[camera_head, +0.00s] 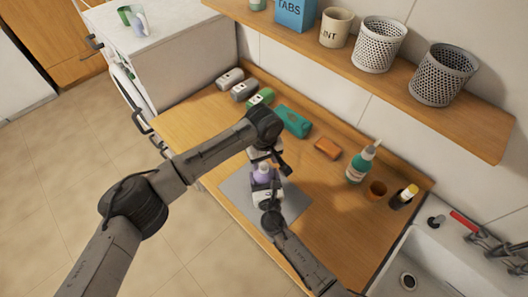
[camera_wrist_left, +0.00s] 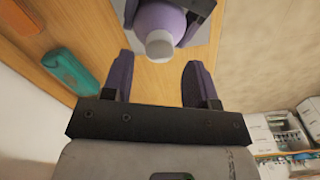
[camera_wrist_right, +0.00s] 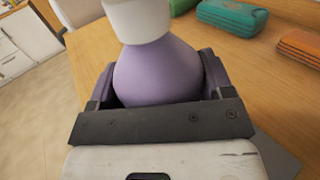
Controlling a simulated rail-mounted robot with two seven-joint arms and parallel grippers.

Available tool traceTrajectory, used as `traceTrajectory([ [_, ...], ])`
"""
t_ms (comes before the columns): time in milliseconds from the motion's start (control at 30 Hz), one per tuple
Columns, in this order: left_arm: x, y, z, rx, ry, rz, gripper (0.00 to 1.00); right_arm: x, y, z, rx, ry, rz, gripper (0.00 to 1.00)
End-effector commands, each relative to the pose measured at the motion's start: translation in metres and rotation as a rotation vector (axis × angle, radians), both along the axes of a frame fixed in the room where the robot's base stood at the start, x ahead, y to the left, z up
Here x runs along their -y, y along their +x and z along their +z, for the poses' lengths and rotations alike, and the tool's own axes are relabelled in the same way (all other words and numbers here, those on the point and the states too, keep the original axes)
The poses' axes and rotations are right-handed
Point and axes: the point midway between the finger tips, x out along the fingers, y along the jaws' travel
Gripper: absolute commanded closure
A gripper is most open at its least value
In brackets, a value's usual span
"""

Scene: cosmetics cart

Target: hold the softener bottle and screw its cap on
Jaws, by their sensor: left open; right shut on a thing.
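The softener bottle is purple (camera_head: 263,173) and stands over the grey mat (camera_head: 235,188) in the head view. My right gripper (camera_head: 266,194) is shut around its body, one finger on each side, as the right wrist view shows with the purple body (camera_wrist_right: 158,72). A white cap (camera_wrist_right: 138,20) sits on top of the bottle's neck; how tightly it is seated I cannot tell. It also shows in the left wrist view (camera_wrist_left: 159,43). My left gripper (camera_wrist_left: 158,78) is open and empty, its fingers apart just short of the cap. The bottle's base is hidden.
A teal case (camera_head: 293,121), an orange block (camera_head: 327,147), a green pump bottle (camera_head: 357,168) and a brown cup (camera_head: 377,188) stand on the wooden counter. A shelf (camera_head: 420,95) overhangs the back. A sink (camera_head: 410,270) lies at the right.

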Motion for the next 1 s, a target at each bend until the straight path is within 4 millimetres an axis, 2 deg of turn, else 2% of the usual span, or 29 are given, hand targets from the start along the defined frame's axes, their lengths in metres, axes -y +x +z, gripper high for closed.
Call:
traceTrajectory([
  [100,0.000,0.000,-0.015,0.000,0.001,0.000,0.47,0.000,0.000,0.000,0.000,0.000,0.000,0.92],
  [300,0.000,0.000,-0.031,0.000,0.000,0.001,0.47,0.000,0.000,0.000,0.000,0.000,0.000,0.92],
  [733,0.000,0.000,-0.036,0.000,-0.001,0.000,0.47,0.000,0.000,0.000,0.000,0.000,0.000,0.92],
  [1000,0.000,0.000,-0.036,0.001,-0.001,0.000,0.72,0.000,0.000,0.000,0.000,0.000,0.000,0.92],
])
